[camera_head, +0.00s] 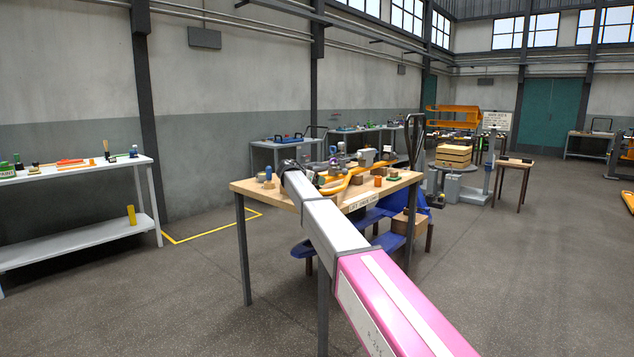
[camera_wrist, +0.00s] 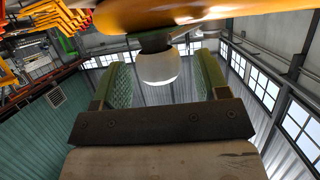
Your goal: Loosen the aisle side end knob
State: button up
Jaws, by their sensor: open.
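In the wrist view a pale round knob (camera_wrist: 157,68) hangs on a dark stem below an orange curved part (camera_wrist: 200,14). My gripper (camera_wrist: 160,84) is open, with one green-padded finger on each side of the knob. Clear gaps show between the knob and both pads, so it looks ungripped. In the head view my arm reaches over a wooden table, where an orange frame (camera_head: 336,187) lies among small parts. My gripper and the knob cannot be made out there, behind my arm. Which end this knob belongs to cannot be told.
The wooden table (camera_head: 262,190) carries several small blocks and fittings, with blue parts (camera_head: 375,219) beneath it. A shelf bench (camera_head: 85,172) stands at the left wall. A larger orange frame (camera_head: 455,111) stands farther back.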

jog(key=shift+w+d+f, duration=0.25)
jog(key=shift+w+d, duration=0.1)
jog(key=c, duration=0.9)
jog(key=shift+d+n+y, duration=0.1)
jog(key=shift+n+y, duration=0.2)
jog(key=shift+y, duration=0.1)
